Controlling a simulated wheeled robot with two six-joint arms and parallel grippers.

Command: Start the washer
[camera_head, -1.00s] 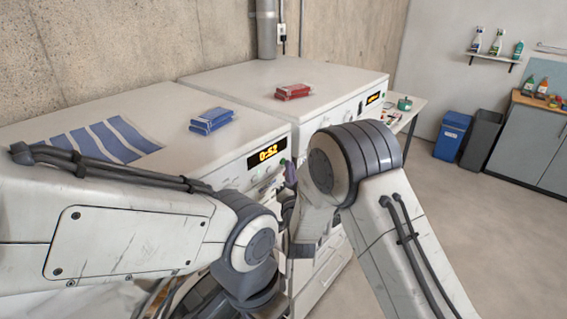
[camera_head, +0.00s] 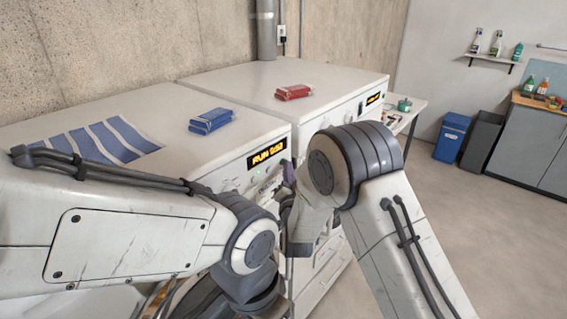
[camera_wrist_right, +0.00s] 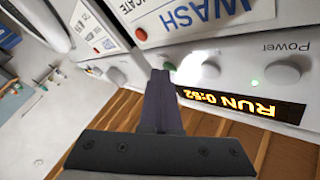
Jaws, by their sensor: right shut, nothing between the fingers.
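The washer (camera_head: 225,150) is the white machine at left in the head view. Its display (camera_head: 268,154) reads RUN 0:52 in orange. In the right wrist view the same display (camera_wrist_right: 245,103) appears upside down, with a lit green light (camera_wrist_right: 255,83) and a Power button (camera_wrist_right: 280,74). My right gripper (camera_wrist_right: 160,76) is shut and empty. Its tips are at the panel beside a bright round button (camera_wrist_right: 197,69); I cannot tell whether they touch it. In the head view its dark fingers (camera_head: 289,173) are partly hidden by my arm. My left gripper is out of view.
Bins (camera_head: 452,137) stand at the far wall. The floor at right is clear.

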